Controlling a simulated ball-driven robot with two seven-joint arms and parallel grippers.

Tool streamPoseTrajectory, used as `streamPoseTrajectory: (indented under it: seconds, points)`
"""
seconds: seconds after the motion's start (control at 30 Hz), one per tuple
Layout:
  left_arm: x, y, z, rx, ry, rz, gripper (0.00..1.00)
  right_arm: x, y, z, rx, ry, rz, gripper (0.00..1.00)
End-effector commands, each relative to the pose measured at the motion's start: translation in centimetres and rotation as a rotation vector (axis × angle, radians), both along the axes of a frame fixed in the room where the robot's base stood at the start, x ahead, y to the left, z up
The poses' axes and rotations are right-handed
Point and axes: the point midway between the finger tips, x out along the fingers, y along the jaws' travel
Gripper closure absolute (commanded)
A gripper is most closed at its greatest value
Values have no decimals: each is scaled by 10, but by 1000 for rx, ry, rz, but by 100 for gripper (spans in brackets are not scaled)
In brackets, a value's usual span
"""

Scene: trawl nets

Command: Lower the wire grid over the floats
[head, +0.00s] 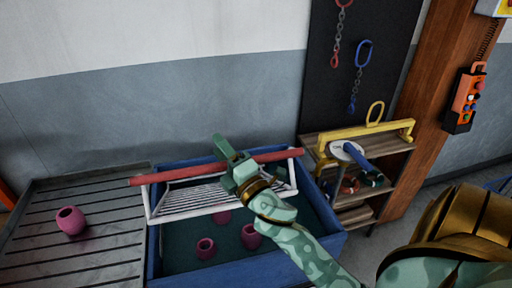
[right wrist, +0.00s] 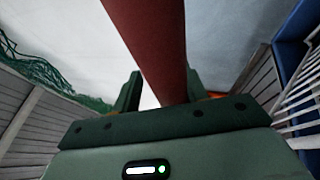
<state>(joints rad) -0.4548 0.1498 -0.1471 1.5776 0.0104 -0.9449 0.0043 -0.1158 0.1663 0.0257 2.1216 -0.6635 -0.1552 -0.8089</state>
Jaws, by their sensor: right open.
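The wire grid (head: 190,197) has a white frame, thin white wires and a long red bar (head: 170,177) along its far edge. It lies across the back part of a blue crate (head: 190,272) and looks tilted. Pink floats (head: 206,248) sit inside the crate, in front of and under the grid. My right gripper (head: 237,166) is at the middle of the red bar. In the right wrist view its open fingers (right wrist: 162,92) stand on either side of the bar (right wrist: 150,45). Whether they touch it cannot be told. My left gripper is out of view.
A slatted table (head: 105,250) with one loose pink float (head: 70,221) stands left of the crate. A wooden shelf (head: 390,143) with a yellow bar and blue-handled tool is at right. Green netting (right wrist: 45,75) shows in the wrist view. Chains hang on a dark panel behind.

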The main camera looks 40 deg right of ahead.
Motion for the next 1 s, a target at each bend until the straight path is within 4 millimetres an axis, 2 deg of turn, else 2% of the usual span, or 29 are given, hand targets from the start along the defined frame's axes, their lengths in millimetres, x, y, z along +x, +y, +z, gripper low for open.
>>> streamPoseTrajectory:
  seconds: [1.0]
  points:
    - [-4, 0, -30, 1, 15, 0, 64, -82, 3, -25, -2, -9, 2, 59]
